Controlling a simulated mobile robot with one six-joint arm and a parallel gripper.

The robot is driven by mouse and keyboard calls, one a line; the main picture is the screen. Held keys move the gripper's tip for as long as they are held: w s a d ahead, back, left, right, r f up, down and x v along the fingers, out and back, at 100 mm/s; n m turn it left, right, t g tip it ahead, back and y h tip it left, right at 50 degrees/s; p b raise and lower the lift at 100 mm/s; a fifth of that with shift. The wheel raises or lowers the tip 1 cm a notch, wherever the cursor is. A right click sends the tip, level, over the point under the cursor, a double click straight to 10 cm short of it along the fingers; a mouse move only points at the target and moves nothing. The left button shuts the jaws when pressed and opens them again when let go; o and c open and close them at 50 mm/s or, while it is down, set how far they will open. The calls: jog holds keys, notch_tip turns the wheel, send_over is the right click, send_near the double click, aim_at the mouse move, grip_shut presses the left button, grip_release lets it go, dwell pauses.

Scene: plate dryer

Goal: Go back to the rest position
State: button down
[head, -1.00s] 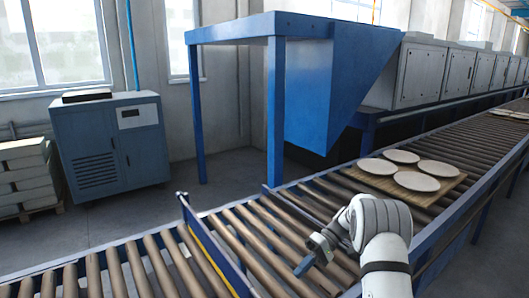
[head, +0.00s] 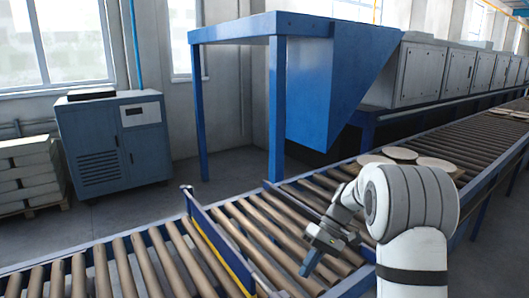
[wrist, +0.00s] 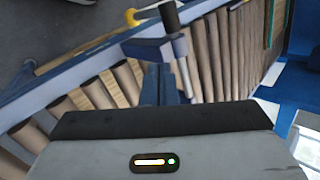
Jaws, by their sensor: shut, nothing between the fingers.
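My gripper (head: 308,262) hangs over the roller conveyor in the head view, pointing down and left. Its fingers are together with nothing between them. The fingers also show in the wrist view (wrist: 166,88), with rollers beyond them. My white and grey arm fills the lower right of the head view.
Pale plates (head: 400,154) lie on the conveyor behind my arm, partly hidden by it. A blue hood on legs (head: 325,85) stands behind the conveyor. A blue-grey cabinet (head: 115,140) and stacked slabs (head: 30,170) stand at left. A blue and yellow rail (head: 215,245) crosses the rollers.

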jog(key=s+d+r+m+t+h+b, duration=0.1)
jog(key=s+m+t+h, duration=0.1)
jog(key=s, duration=0.9)
jog(key=s+d+r+m+t+h+b, duration=0.1)
jog(key=s+t+h, duration=0.3)
jog(key=s, duration=0.7)
jog(key=shift+s+d+r+m+t+h, duration=0.4)
jog(key=shift+d+r+m+t, duration=0.15)
jog(key=shift+d+m+t, duration=0.25)
